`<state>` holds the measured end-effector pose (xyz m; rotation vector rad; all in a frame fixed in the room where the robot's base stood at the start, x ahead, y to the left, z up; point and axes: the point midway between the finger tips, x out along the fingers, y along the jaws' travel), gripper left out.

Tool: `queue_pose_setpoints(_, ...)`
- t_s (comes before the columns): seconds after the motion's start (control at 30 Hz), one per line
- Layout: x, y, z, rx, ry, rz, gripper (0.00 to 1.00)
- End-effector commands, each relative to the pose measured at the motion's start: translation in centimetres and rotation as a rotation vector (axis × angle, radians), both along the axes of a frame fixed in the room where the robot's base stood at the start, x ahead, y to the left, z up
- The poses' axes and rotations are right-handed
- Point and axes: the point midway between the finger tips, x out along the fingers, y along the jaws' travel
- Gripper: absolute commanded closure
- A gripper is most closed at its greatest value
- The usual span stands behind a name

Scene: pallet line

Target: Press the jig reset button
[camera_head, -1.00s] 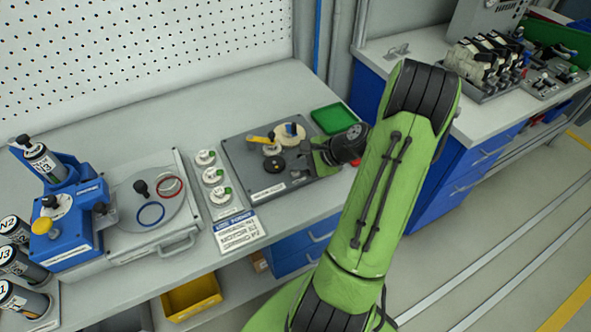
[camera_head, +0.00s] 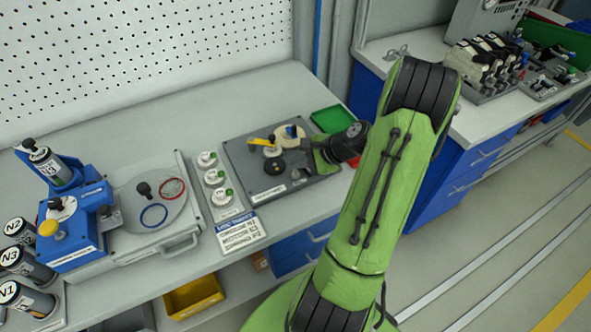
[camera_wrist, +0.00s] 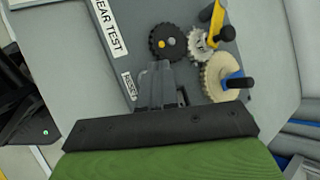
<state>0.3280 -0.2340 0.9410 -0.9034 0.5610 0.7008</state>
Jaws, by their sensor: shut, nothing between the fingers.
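The grey gear test jig (camera_head: 240,165) lies on the bench, and its plate fills the upper part of the wrist view (camera_wrist: 215,88). It carries a dark gear (camera_wrist: 167,42), a small pale gear (camera_wrist: 198,44) under a yellow lever (camera_wrist: 217,22), and a cream gear (camera_wrist: 214,74) with a black peg. A small white label (camera_wrist: 128,85), seemingly reading RESET, lies just left of my fingers. My gripper (camera_wrist: 162,68) is shut and empty over the plate, its tips near the dark gear's lower edge in the picture. No reset button shows clearly; my fingers may hide it.
A green tray (camera_head: 333,118) stands behind the jig. Left of it are a strip of white knobs (camera_head: 213,178) and a blue fixture (camera_head: 72,225). A second bench (camera_head: 420,50) with devices stands at right.

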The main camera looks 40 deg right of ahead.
Motion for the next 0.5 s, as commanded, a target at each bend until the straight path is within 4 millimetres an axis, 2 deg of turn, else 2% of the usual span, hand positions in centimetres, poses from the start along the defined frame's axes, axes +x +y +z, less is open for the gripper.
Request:
queue_pose_setpoints(0.17, 0.0, 0.0, 0.6, 0.0, 0.0, 0.0, 1.0)
queue_pose_setpoints(0.5, 0.0, 0.0, 4.3, -0.001, 0.0, 0.001, 1.0)
